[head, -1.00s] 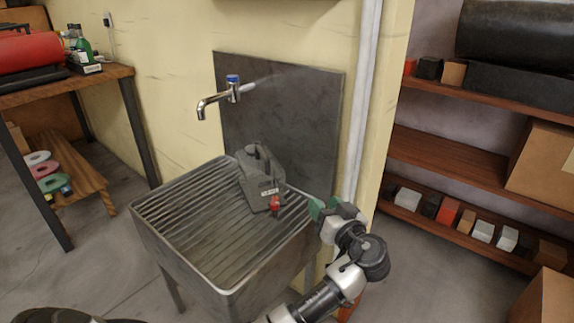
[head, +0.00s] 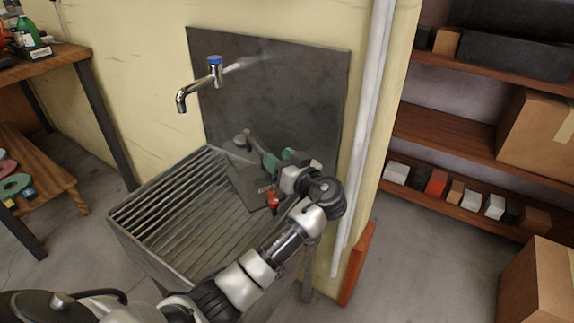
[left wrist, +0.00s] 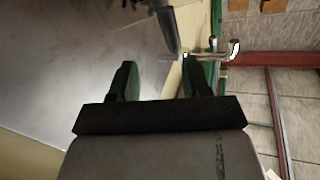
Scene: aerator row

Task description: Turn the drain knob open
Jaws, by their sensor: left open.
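A grey can-like container (head: 245,180) stands on the ribbed sink (head: 165,215), partly hidden behind my left arm. A small red knob (head: 273,201) sits low on its front right side, with a pale label beside it. My left gripper (head: 276,160), with green fingers, is open at the container's upper right, above and behind the red knob in the picture. I cannot tell whether it touches the container. In the left wrist view the green fingers (left wrist: 160,82) are apart with nothing clearly between them. The red knob does not clearly show there. My right gripper is out of view.
A chrome tap (head: 200,85) with a blue top juts out above the sink. A dark panel (head: 300,100) backs it. A pale pipe (head: 365,130) runs down the wall edge to the right. A wooden workbench (head: 45,70) stands left, shelves (head: 440,145) right.

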